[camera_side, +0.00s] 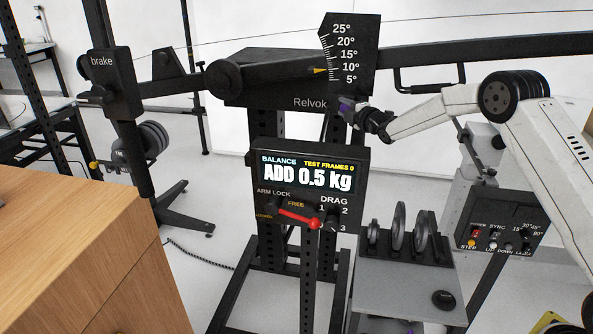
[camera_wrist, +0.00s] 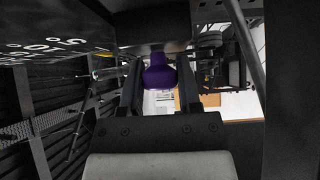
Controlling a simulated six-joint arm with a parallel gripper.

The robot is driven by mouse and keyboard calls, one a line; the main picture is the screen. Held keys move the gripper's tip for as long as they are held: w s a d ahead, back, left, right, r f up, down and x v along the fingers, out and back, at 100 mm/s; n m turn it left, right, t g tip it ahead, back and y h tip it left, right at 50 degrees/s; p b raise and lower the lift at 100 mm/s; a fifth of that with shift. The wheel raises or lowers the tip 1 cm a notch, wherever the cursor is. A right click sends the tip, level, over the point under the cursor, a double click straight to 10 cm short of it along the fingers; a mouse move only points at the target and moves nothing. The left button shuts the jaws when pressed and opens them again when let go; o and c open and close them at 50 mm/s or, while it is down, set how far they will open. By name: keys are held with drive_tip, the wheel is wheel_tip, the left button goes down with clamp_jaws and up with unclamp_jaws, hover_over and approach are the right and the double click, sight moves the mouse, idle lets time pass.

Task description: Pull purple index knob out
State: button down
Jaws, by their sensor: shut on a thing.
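The purple index knob (camera_wrist: 159,74) sits between the two fingers of my gripper (camera_wrist: 160,88) in the wrist view, just under a dark block. In the side view the purple knob (camera_side: 345,104) shows as a small patch at the right end of the black "Relvok" housing (camera_side: 285,88), below the angle scale. My gripper (camera_side: 352,112) reaches it from the right and is shut on it. The fingers hide part of the knob in the side view. How far the knob stands out of the housing cannot be told.
The angle scale plate (camera_side: 349,47) rises just above the knob, with a yellow pointer near its lower marks. A display panel (camera_side: 306,190) reading "ADD 0.5 kg" stands below, with a red lever (camera_side: 298,218). A weight rack (camera_side: 405,245) is lower right.

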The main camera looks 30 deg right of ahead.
drive_tip(key=shift+s, duration=0.1)
idle(0.8)
drive_tip(key=shift+s+a, duration=0.7)
drive_tip(key=shift+a, duration=0.15)
drive_tip(key=shift+f, duration=0.1)
drive_tip(key=shift+c, duration=1.6)
unclamp_jaws()
drive_tip(key=shift+s, duration=0.2)
drive_tip(key=shift+s, duration=3.75)
drive_tip(key=shift+a, duration=0.1)
